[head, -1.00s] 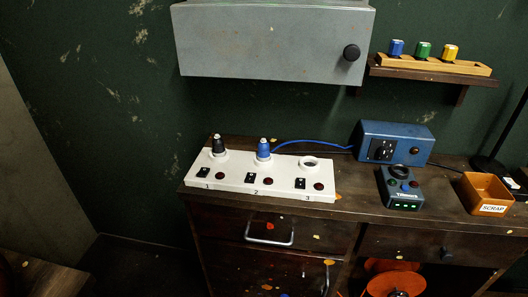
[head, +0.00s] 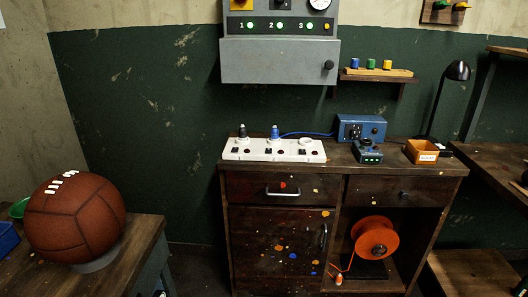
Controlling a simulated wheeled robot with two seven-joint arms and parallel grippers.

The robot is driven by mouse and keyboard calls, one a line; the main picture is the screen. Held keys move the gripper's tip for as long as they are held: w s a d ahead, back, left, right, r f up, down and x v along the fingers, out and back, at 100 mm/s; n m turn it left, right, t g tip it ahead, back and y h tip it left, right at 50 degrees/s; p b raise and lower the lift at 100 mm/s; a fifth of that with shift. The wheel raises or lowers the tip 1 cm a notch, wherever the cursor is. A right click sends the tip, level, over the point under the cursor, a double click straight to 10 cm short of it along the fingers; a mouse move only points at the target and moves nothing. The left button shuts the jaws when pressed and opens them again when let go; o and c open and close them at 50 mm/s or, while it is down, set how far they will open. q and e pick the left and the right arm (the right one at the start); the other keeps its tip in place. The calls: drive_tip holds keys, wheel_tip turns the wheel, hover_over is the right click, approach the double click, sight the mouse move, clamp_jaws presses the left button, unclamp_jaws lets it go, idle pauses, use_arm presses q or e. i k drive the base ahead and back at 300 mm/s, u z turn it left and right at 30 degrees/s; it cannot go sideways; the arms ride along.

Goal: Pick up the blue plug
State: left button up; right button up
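The blue plug (head: 275,132) stands upright in the middle position of a white socket strip (head: 316,155) on the dark wooden cabinet. A blue cable (head: 308,133) runs near it to the right, towards a blue box. A black plug (head: 242,132) stands in the left position of the strip. The right position holds no plug. Neither of my grippers shows in the head view.
A blue box (head: 372,126), a small dark control unit (head: 368,155) and an orange tray (head: 421,150) share the cabinet top (head: 440,168). A grey wall cabinet (head: 275,62) hangs above. A leather ball (head: 75,218) rests on a left table (head: 135,257).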

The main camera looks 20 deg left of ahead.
sight(275, 131)
drive_tip(key=z, duration=0.65)
drive_tip(key=i, duration=0.6)
drive_tip(key=z, duration=0.55)
drive_tip(key=i, duration=1)
drive_tip(key=u, duration=1.1)
drive_tip(key=i, duration=0.6)
drive_tip(key=u, duration=0.7)
